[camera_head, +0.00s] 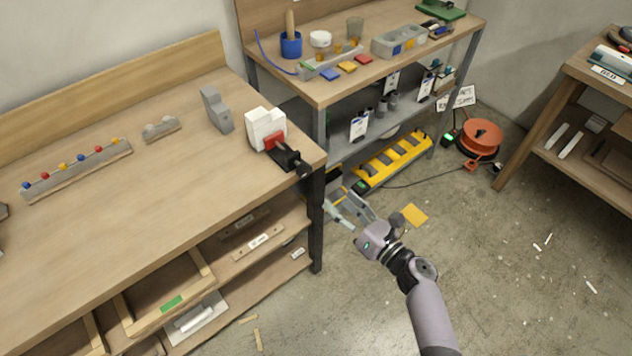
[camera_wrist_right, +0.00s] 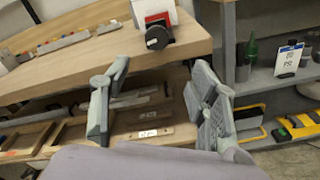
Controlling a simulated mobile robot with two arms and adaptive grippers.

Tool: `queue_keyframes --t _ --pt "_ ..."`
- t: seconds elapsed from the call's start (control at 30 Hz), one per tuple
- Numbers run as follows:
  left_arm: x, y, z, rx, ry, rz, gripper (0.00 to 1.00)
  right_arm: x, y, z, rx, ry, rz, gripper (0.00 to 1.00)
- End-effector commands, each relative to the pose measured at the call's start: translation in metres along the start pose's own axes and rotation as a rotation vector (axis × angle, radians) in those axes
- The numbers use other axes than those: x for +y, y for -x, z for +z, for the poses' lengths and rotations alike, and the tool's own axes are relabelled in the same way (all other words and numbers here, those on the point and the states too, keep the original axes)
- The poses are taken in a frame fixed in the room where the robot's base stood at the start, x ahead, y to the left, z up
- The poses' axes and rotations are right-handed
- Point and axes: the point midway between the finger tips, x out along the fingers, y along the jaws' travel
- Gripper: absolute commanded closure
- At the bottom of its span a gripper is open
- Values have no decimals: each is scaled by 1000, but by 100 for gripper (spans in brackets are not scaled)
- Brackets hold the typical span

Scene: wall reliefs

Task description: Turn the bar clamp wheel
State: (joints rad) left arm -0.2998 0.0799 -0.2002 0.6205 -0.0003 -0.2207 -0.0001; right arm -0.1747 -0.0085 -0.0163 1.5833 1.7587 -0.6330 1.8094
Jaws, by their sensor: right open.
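The bar clamp (camera_head: 279,152) sits at the right front corner of the wooden workbench. It has a red body against a white block (camera_head: 265,127) and a black bar reaching past the bench edge. Its dark wheel (camera_head: 303,168) is at the near end. In the right wrist view the wheel (camera_wrist_right: 157,38) faces me at the bench edge, above and beyond my fingers. My right gripper (camera_head: 343,207) is open and empty, below and to the right of the wheel, apart from it. Its two spread fingers also show in the right wrist view (camera_wrist_right: 155,100). My left gripper is not in view.
The workbench (camera_head: 130,210) carries a rail with coloured knobs (camera_head: 78,168) and grey blocks. Its lower shelves hold wooden trays. A second bench (camera_head: 330,92) with a blue cup stands behind. A yellow power strip (camera_head: 392,160) and an orange reel (camera_head: 481,138) lie low on the right.

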Motion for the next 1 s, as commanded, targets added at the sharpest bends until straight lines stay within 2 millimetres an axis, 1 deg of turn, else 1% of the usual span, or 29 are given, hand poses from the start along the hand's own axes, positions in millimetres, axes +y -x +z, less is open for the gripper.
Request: queue_keyframes --t 0.03,0.17,0.2,0.27,0.3,0.37,0.4,0.47,0.5,0.57,0.6,0.67,0.8,0.87,0.9,0.97,1.0 --pt "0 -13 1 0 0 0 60 -5 2 -6 4 147 0 45" --pt "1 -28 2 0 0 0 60 -8 5 -7 15 571 1 45" --pt "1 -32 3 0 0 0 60 -9 7 -7 18 700 2 45" --pt "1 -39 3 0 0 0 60 -10 8 -7 21 894 3 45" --pt "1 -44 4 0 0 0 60 -11 9 -7 24 1025 4 45" --pt "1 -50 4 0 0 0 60 -11 11 -7 25 1219 7 45" --pt "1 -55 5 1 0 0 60 -12 12 -7 26 1348 8 45" --pt "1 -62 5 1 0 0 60 -12 14 -7 28 1543 10 45" --pt "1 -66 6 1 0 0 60 -12 15 -7 27 1672 11 45" --pt "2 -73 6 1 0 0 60 -11 17 -7 26 1865 14 45" --pt "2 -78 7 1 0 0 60 -11 18 -7 27 1994 15 45" --pt "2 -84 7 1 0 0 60 -10 20 -7 25 2187 15 45" --pt "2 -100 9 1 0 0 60 -8 24 -6 19 2637 12 45" --pt "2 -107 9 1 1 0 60 -6 26 -6 15 2828 9 45" --pt "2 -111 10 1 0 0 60 -4 27 -6 12 2951 7 45" --pt "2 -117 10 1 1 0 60 -2 29 -5 9 3120 1 45" --pt "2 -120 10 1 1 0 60 -1 30 -4 -8 -3060 4 45"
